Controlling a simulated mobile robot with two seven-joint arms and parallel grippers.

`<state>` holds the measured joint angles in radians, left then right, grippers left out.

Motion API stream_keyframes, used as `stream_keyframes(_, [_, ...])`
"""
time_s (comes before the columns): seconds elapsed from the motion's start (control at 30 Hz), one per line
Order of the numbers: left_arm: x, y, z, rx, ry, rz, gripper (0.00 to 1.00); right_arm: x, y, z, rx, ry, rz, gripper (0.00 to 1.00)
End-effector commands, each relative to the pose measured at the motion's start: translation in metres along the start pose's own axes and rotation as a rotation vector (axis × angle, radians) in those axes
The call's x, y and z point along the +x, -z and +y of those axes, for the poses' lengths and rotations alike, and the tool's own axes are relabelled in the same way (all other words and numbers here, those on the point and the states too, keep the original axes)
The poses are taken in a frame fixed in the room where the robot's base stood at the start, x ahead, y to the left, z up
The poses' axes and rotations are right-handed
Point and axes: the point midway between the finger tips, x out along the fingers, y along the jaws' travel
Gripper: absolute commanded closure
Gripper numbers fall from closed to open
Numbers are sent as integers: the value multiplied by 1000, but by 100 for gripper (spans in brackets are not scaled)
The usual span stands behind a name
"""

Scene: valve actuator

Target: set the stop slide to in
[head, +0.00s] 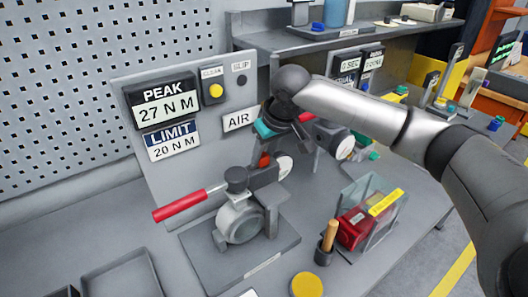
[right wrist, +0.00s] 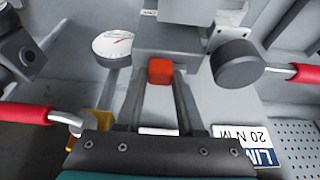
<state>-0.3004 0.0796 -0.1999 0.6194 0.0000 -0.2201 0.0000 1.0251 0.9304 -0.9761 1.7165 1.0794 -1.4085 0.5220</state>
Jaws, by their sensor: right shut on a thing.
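A small red block, which looks like the stop slide's knob (right wrist: 160,72), sits between the fingertips of my right gripper (right wrist: 160,88) in the right wrist view. The right gripper is shut on it. In the head view the red knob (head: 264,160) shows just above the grey valve fixture, partly hidden by my right gripper (head: 266,148), which reaches down from the upper right. The valve body (head: 240,220) stands on its base plate with a red-handled lever (head: 190,203) pointing left. Slide position marks cannot be read. My left gripper is not in view.
A panel (head: 210,135) behind the valve shows PEAK 27 N M and LIMIT 20 N M. A white dial gauge (right wrist: 112,47) is beside the fixture. A clear box (head: 383,215), a wooden-handled tool (head: 329,236) and a yellow disc (head: 306,285) stand front right. A grey tray (head: 122,277) lies front left.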

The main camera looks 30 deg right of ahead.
Motion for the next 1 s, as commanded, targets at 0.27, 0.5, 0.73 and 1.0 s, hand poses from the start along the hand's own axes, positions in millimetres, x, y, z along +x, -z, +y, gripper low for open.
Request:
stream_keyframes(0.27, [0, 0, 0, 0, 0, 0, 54, 0, 0, 0, 0, -1, 1, 100])
stream_keyframes(0.5, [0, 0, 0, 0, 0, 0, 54, -1, 0, 0, 0, -1, 1, 100])
stream_keyframes(0.73, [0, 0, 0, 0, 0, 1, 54, -1, 0, 0, 0, -1, 1, 100])
stream_keyframes(1.0, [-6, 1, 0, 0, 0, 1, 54, -2, 1, -2, 0, -1, 0, 100])
